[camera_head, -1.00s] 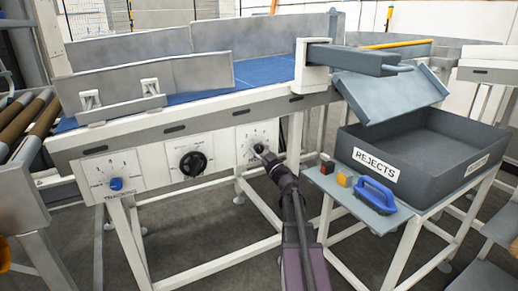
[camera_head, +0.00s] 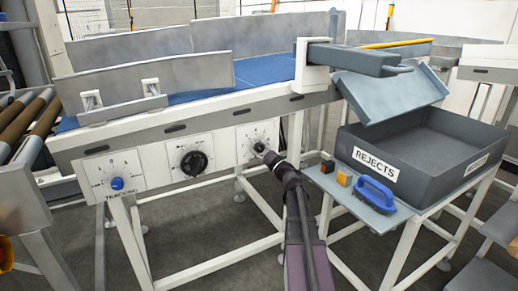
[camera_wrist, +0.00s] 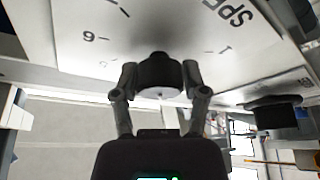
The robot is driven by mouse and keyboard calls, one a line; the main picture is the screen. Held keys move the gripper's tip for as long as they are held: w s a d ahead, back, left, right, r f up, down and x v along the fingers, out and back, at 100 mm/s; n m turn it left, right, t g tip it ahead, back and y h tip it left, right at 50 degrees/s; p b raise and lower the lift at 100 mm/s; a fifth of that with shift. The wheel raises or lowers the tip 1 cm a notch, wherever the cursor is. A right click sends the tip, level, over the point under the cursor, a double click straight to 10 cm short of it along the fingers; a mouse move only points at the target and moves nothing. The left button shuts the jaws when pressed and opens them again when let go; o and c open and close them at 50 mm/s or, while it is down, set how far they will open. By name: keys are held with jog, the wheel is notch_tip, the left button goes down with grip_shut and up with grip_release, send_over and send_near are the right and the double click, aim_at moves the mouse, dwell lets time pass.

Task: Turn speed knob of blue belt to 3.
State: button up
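The speed knob (camera_wrist: 158,74) is black and round, on a white dial plate (camera_wrist: 75,25) that shows upside down in the wrist view, with part of the word SPEED and some numerals and ticks. My gripper (camera_wrist: 160,78) has one finger on each side of the knob, and both appear to touch it. In the head view my gripper (camera_head: 264,151) is at the rightmost dial (camera_head: 247,133) on the front of the blue belt (camera_head: 265,72). It covers part of the dial there. I cannot read the knob's pointer.
A large black knob (camera_head: 193,163) and a blue knob (camera_head: 117,183) sit on plates to the left. At right, a side shelf (camera_head: 345,192) holds small buttons and a blue-handled tool (camera_head: 376,194), beside a grey REJECTS bin (camera_head: 425,150).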

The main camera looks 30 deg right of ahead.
jog(key=shift+o, duration=1)
jog(key=shift+m, duration=0.3)
